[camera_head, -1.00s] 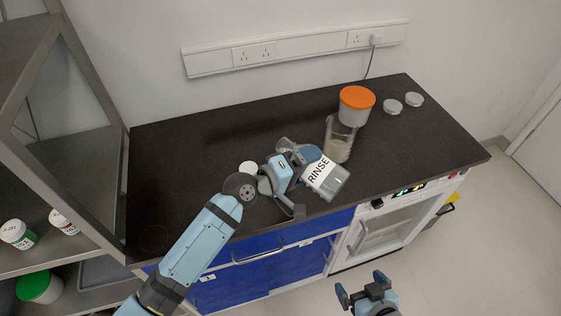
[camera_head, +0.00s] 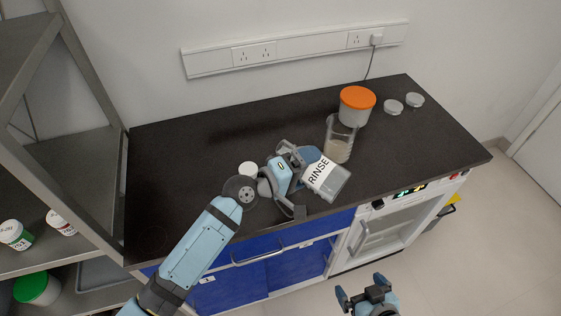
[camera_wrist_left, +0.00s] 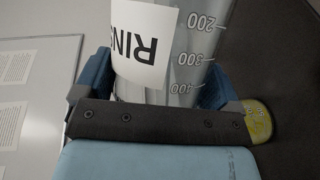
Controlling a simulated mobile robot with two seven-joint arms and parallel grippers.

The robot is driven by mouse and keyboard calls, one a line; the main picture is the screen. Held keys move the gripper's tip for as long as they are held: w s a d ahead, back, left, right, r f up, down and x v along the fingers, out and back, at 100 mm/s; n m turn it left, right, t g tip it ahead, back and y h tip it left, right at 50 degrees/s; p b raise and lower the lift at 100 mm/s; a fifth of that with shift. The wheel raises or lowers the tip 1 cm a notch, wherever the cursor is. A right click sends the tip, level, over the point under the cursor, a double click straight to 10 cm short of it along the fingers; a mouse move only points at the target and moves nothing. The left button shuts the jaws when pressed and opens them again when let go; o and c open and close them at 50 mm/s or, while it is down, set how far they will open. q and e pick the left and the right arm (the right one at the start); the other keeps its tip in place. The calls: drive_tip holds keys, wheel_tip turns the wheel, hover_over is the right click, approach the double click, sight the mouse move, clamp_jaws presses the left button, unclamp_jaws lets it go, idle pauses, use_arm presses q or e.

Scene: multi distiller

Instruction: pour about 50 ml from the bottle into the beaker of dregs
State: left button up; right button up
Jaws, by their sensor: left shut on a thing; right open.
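The clear bottle with a white RINSE label (camera_head: 319,171) is in my left gripper (camera_head: 308,172), which is shut on it over the front part of the bench. The bottle looks tilted; I cannot tell its exact angle. In the left wrist view the bottle (camera_wrist_left: 188,50) shows its label and marks 200, 300 and 400 between the fingers. The beaker of dregs (camera_head: 339,143) stands upright just behind the bottle, with a pale cloudy layer low inside. I see no liquid stream. My right gripper (camera_head: 366,292) is open and empty, in front of the bench.
A white tub with an orange lid (camera_head: 357,98) stands behind the beaker. Two pale round caps (camera_head: 393,107) lie to its right. A white round cap (camera_head: 248,169) is beside my left wrist. The bench's left part is clear. A metal shelf (camera_head: 85,150) stands at left.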

use_arm(q)
drive_tip(key=shift+n+b, duration=0.35)
drive_tip(key=shift+n, duration=0.05)
idle(1.8)
